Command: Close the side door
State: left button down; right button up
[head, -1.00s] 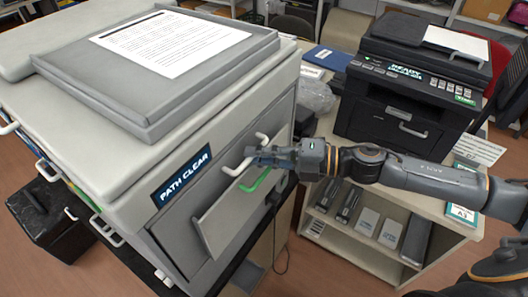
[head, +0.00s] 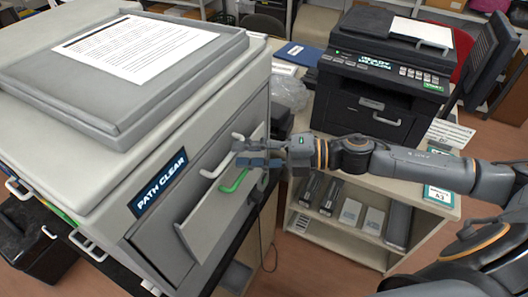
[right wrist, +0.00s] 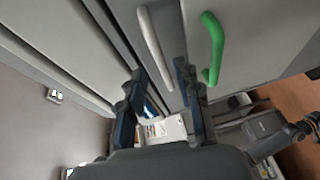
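The side door (head: 208,215) is a light grey flap on the big grey machine's right side and stands partly open, tilted outward. A green handle (head: 236,181) is on it; the green handle also shows in the right wrist view (right wrist: 212,45). A white handle (head: 212,170) sits just left of the green one. My right gripper (head: 246,150) is at the door beside the handles. In the right wrist view its fingers (right wrist: 160,85) are apart, with the white handle (right wrist: 153,48) ahead between them and nothing visibly gripped. Contact is unclear. My left gripper is out of view.
The machine (head: 75,165) carries a "PATH CLEAR" label (head: 160,185) and a printed sheet (head: 130,45) on top. A black printer (head: 375,95) stands on a shelf unit (head: 325,222) with several cartridges below. Open floor (head: 300,265) lies between machine and shelf.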

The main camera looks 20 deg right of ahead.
jog(key=shift+v, duration=2.3)
